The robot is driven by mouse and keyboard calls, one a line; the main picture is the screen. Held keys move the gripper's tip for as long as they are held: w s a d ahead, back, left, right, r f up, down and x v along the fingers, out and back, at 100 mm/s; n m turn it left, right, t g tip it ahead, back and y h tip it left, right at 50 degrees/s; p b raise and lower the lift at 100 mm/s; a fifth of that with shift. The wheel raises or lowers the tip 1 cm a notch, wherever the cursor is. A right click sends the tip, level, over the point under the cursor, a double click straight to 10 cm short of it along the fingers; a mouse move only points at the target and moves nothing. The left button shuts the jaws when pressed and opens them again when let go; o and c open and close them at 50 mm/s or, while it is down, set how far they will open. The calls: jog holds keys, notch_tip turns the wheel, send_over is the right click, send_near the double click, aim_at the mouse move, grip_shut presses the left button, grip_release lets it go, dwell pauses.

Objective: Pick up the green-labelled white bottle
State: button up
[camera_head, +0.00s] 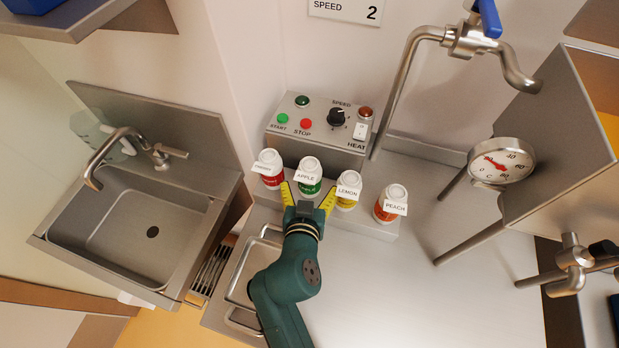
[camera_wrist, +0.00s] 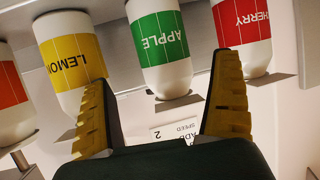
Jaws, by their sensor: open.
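The green-labelled white bottle (camera_head: 308,182) stands second from the left in a row on a low metal ledge, with an APPLE card by it. In the wrist view the same green-labelled bottle (camera_wrist: 160,45) appears upside down, ahead of and between my fingers. My gripper (camera_head: 308,192) has yellow fingers spread wide, just in front of the green-labelled bottle in the head view. In the wrist view my gripper (camera_wrist: 165,115) is open with nothing between its pads. The lower front of the bottle is partly hidden by my gripper in the head view.
A red-labelled bottle (camera_head: 269,169) stands close to the left, a yellow-labelled LEMON bottle (camera_head: 348,190) close to the right, and an orange-red PEACH bottle (camera_head: 391,203) farther right. A control box (camera_head: 322,125) is behind. The metal counter (camera_head: 400,290) is clear at front right.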

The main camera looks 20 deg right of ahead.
jog(key=x, duration=0.6)
jog(key=shift+w+a+b, duration=0.15)
jog(key=shift+a+b, duration=0.05)
jog(key=shift+b, duration=0.2)
jog(key=c, duration=1.2)
jog(key=shift+r, duration=0.15)
jog(key=shift+c, duration=0.7)
